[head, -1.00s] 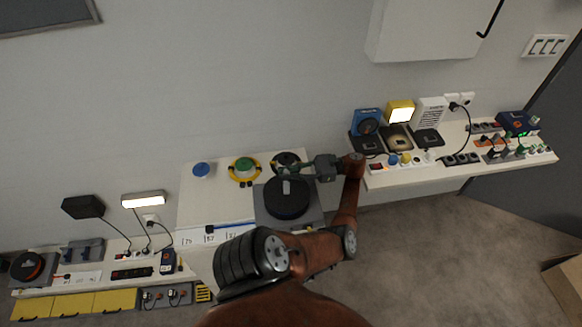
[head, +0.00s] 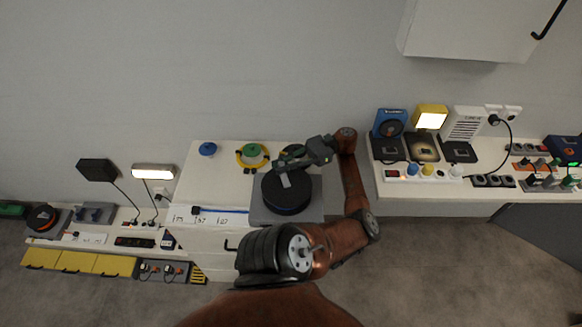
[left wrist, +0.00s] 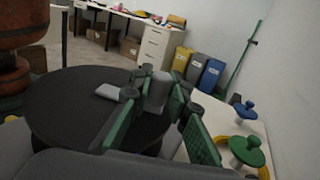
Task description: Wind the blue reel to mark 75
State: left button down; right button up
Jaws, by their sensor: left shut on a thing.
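The reel is a wide dark drum (head: 288,197) with a thin blue band at its rim, on a grey base on the white bench. It fills the lower left of the left wrist view (left wrist: 75,105). A light grey tab lies on its top. My left gripper (head: 288,163) is over the drum's far edge, its green-padded fingers (left wrist: 158,100) shut around an upright grey peg (left wrist: 158,88), the reel's handle. Left of the drum lies a white scale strip (head: 210,221) with a blue line and small dark pointer (head: 195,210). Its numbers are too small to read surely.
A blue knob (head: 207,149) and a green knob (head: 252,150) with a yellow ring stand behind the strip. A lower bench (head: 100,243) is at left. A shelf with lamps and sockets (head: 455,185) is at right, close to my arm.

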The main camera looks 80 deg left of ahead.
pick_arm(q)
jog(key=c, duration=1.8)
grip_release()
jog(key=shift+s, duration=0.1)
jog(key=shift+v, duration=3.8)
jog(key=shift+d, duration=0.1)
